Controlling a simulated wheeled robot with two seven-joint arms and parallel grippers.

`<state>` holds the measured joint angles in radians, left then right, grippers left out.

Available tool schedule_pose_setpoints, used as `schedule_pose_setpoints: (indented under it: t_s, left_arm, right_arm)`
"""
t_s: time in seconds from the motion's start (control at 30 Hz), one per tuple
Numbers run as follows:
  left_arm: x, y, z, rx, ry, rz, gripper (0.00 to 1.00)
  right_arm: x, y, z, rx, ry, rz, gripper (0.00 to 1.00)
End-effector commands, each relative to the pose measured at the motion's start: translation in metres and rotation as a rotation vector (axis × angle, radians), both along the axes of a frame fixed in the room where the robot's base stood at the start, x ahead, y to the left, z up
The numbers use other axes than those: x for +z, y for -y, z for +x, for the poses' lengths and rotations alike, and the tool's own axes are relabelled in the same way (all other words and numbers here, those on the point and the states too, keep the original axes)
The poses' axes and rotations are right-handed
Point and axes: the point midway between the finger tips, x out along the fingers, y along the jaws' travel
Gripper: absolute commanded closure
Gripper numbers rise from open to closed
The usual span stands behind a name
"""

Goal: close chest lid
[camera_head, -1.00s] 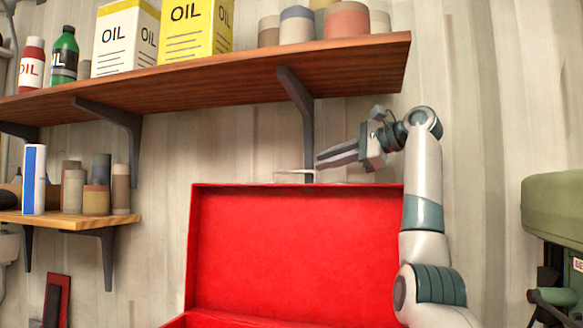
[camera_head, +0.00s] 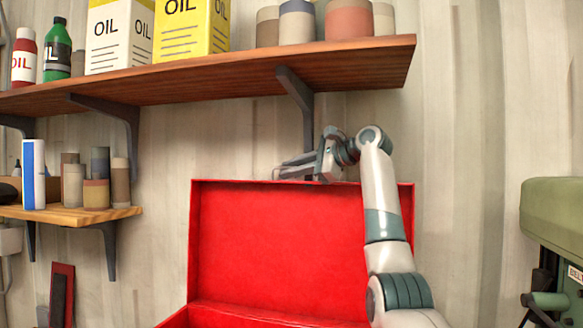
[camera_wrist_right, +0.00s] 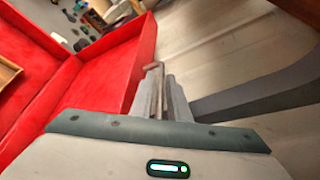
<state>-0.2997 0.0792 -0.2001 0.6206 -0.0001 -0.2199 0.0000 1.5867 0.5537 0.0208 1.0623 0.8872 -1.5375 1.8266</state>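The red chest's lid (camera_head: 290,240) stands raised and upright in the head view, its inner face towards me. Part of the chest body (camera_head: 225,316) shows below it. My right gripper (camera_head: 281,168) is at the lid's top edge, pointing left, its arm crossing in front of the lid's right side. A narrow gap shows between the fingers, and I see no firm grip on the bar. My left gripper is in neither view.
A wooden shelf (camera_head: 200,82) with oil cans hangs above the lid, and its dark bracket (camera_head: 303,105) comes down close to my right gripper. A lower shelf (camera_head: 75,215) holds tins at left. A green machine (camera_head: 555,212) stands at far right.

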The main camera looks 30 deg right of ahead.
Motion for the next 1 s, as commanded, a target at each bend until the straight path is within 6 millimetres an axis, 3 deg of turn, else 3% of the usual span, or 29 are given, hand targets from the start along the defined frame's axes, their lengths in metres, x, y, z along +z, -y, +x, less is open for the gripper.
schedule_pose_setpoints:
  t_s: [0.13,0.2,1.0]
  left_arm:
    - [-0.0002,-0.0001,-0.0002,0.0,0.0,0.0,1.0]
    - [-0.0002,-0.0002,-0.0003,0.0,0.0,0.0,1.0]
    - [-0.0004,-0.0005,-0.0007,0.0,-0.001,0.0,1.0]
  right_arm:
    - [-0.0001,0.0,-0.0001,0.0,0.0,0.0,0.87]
    - [-0.0001,0.0001,-0.0002,0.0,0.0,0.0,1.0]
    - [-0.0005,0.0003,-0.0002,0.0,-0.001,-0.001,1.0]
